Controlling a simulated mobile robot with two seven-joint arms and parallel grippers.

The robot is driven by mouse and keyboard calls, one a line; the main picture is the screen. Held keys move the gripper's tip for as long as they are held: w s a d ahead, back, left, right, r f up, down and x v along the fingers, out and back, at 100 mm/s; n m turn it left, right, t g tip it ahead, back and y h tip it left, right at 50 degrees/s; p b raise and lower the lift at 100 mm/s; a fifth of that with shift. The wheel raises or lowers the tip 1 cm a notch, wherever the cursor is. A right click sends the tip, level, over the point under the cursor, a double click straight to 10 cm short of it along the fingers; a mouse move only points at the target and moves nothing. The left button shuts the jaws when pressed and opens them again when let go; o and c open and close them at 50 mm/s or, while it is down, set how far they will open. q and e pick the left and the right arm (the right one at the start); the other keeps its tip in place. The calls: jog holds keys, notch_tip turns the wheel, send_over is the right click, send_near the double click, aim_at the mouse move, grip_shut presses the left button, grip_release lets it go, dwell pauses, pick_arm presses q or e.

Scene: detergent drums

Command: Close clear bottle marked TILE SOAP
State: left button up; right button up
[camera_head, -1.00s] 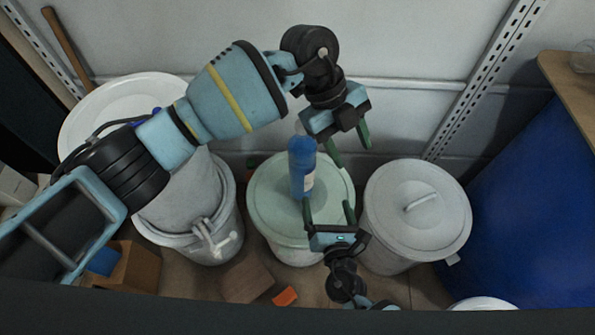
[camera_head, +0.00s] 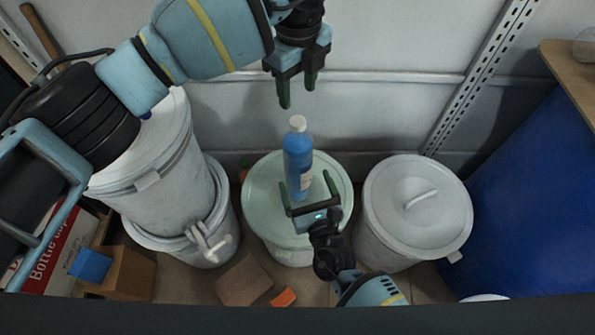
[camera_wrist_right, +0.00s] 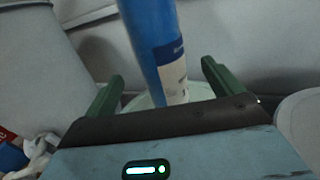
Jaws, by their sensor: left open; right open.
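A bottle filled with blue (camera_head: 298,160) and topped by a white cap (camera_head: 297,123) stands upright on a pale green drum lid (camera_head: 262,185). Its label is partly visible, but I cannot read the words. I cannot tell how tight the cap is. My left gripper (camera_head: 297,95) is open and empty, above the bottle and apart from the cap. My right gripper (camera_head: 305,180) is open low at the bottle, one finger to each side in the picture. In the right wrist view the bottle (camera_wrist_right: 152,40) shows between the spread fingers; contact is not clear.
A grey lidded drum (camera_head: 415,205) stands to the right, beside a large blue drum (camera_head: 530,200). Stacked white drums (camera_head: 160,160) stand at the left. A cardboard box (camera_head: 128,275) and an orange piece (camera_head: 284,297) lie on the floor. The wall is close behind.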

aim_at(298, 121)
jog(key=shift+x, duration=3.75)
jog(key=c, duration=2)
pick_arm(q)
jog(key=shift+f, duration=4.05)
jog(key=shift+c, duration=0.4)
